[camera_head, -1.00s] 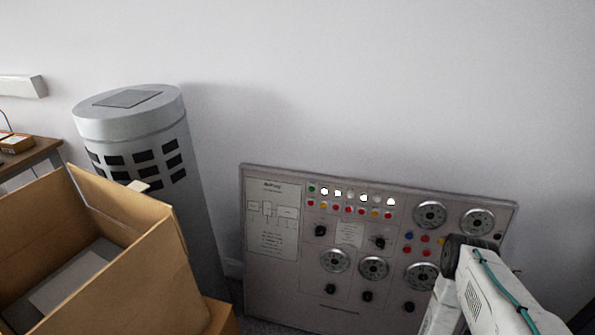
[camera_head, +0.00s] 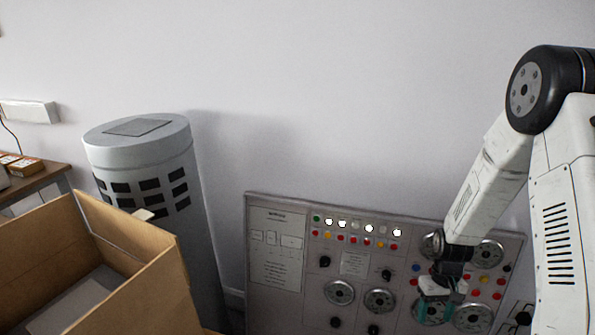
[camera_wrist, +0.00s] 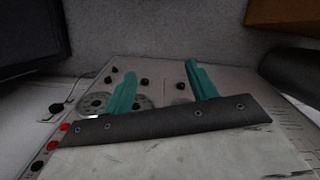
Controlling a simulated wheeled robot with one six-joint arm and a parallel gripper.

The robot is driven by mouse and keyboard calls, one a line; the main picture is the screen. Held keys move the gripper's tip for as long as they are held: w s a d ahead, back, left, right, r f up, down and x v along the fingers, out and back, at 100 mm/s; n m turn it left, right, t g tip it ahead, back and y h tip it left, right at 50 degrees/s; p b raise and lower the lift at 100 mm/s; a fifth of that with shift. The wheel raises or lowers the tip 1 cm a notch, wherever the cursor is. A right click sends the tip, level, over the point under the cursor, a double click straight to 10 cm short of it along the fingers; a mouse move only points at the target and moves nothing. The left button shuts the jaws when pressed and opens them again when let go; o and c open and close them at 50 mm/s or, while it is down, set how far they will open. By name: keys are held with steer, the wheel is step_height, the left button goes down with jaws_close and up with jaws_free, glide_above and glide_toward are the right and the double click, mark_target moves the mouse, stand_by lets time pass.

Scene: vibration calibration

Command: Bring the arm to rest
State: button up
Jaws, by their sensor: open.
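My white arm with black joints stands raised at the right of the head view and bends down in front of the control panel (camera_head: 275,262). My gripper (camera_head: 437,306) hangs at the arm's end, in front of the panel's lower right dials. In the wrist view, my gripper (camera_wrist: 158,88) shows two teal fingers set apart on a dark bar, with nothing between them. The panel, with its dials and knobs, also shows behind the fingers in the wrist view (camera_wrist: 167,100). I cannot tell how far the fingers are from the panel.
An open cardboard box (camera_head: 150,290) stands at the lower left. Behind it is a tall grey cylinder (camera_head: 140,150) with dark slots. A wooden table (camera_head: 40,178) with small boxes is at the far left. The wall above the panel is clear.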

steer(key=s+a+r+t, duration=0.1)
steer(key=s+a+r, duration=0.2)
steer(key=s+r, duration=0.4)
steer(key=s+a+r+t, duration=0.1)
steer(key=s+a+r, duration=0.2)
steer(key=s+r, duration=0.5)
steer(key=s+a+r+t, duration=0.2)
steer(key=s+r, duration=0.6)
steer(key=r, duration=1.4)
steer(key=shift+s+a+r, duration=0.15)
steer(key=shift+a, duration=0.95)
